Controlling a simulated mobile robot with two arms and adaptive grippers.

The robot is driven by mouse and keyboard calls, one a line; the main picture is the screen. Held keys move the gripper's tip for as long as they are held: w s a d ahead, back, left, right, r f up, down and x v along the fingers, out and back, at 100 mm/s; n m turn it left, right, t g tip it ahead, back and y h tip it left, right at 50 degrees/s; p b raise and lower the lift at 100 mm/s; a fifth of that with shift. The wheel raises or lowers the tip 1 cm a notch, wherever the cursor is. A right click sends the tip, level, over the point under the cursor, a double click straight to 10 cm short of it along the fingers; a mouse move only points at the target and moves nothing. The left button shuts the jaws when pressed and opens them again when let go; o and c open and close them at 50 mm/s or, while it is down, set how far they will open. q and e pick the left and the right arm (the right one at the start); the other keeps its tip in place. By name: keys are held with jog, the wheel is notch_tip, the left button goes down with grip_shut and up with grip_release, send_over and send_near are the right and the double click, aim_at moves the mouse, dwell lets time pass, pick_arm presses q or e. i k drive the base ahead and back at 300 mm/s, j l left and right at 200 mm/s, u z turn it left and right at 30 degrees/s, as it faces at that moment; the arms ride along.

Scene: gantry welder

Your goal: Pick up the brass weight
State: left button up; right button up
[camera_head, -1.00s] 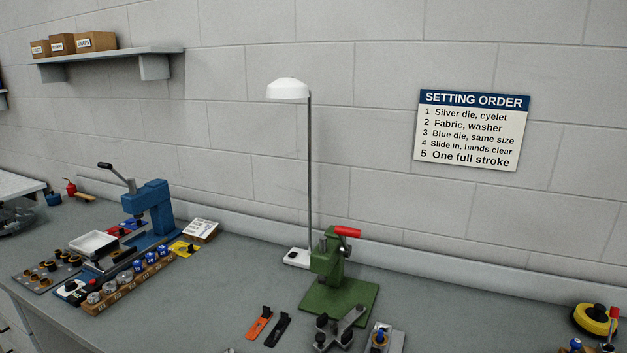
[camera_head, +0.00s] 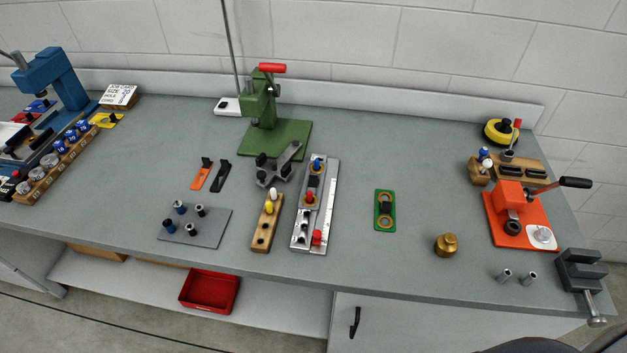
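The brass weight (camera_head: 446,245) is a small gold-coloured knobbed cylinder. It stands upright on the grey workbench (camera_head: 350,262) near the front edge, right of the middle. Nothing touches it. Neither of my grippers is in view. A dark rounded shape shows at the bottom right edge, too little of it to name.
Left of the weight lies a green plate (camera_head: 385,211); to its right stand an orange press (camera_head: 517,215), two small metal cylinders (camera_head: 517,278) and a dark vise (camera_head: 582,272). A green press (camera_head: 262,125) stands further back. The bench around the weight is clear.

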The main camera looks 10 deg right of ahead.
aim_at(445, 245)
jog(key=z, duration=1.5)
